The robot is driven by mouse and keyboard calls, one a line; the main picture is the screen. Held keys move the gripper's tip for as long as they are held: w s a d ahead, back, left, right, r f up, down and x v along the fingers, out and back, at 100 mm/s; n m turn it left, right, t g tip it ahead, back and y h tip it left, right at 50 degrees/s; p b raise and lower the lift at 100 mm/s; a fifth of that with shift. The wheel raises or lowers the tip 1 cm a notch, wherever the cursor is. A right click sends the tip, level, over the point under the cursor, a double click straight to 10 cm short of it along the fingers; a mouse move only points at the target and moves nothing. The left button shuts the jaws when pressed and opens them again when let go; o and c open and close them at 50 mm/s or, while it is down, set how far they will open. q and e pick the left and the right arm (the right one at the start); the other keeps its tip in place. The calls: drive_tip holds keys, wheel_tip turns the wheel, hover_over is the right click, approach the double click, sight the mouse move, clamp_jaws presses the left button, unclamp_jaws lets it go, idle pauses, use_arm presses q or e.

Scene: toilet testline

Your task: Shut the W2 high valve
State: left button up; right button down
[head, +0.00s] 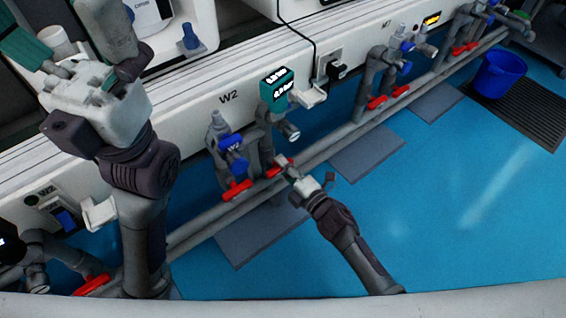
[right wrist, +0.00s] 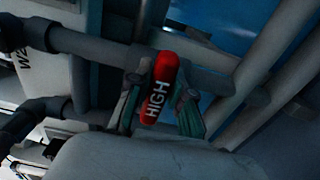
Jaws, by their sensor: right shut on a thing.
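The W2 high valve's red handle (right wrist: 158,88), marked HIGH, sits between the two green fingers of my right gripper (right wrist: 160,105). In the right wrist view it stands near upright, crossing the grey pipe (right wrist: 205,78) behind it. In the head view the red handle (head: 280,164) shows partly at the tip of my right gripper (head: 284,170), which is shut on it below the W2 panel label. My left gripper (head: 56,30) is raised at upper left, with its teal fingers spread wide, away from the valve.
A second red handle (head: 235,190) is close on the left, on the same W2 pipework. The K7 station has red handles (head: 377,102) farther right. A long grey pipe (head: 320,150) runs low along the bench.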

idle(0.6)
drive_tip(key=c, duration=1)
unclamp_jaws()
drive_tip(key=shift+c, duration=0.2)
drive_tip(key=shift+s+d, duration=0.1)
drive_tip(key=v, duration=1.2)
